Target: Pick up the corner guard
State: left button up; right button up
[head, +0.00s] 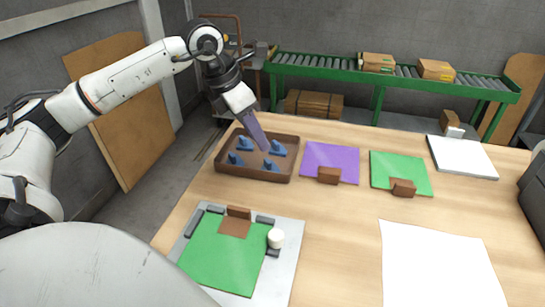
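A brown tray (222,166) stands at the table's far left. Several small blue pieces (244,143) stand upright in it, apart from each other; they look like the corner guards. My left gripper (264,147) reaches over the tray from behind, its greyish-purple fingers pointing down between the two far blue pieces. The fingers overlap in this view, so their gap is hidden. No blue piece shows between them, and I cannot tell whether they touch one. My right gripper is not in view.
A grey board with a green panel (222,258), dark edge pieces and a white round knob (276,238) lies in front. Purple (330,158) and green (400,170) sheets with brown blocks lie right of the tray. A white sheet (440,265) lies front right. Bare wood lies between.

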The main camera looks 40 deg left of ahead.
aim_at(269, 160)
pick_arm(q)
jog(key=x, duration=0.7)
jog(key=shift+f, duration=0.35)
grip_shut()
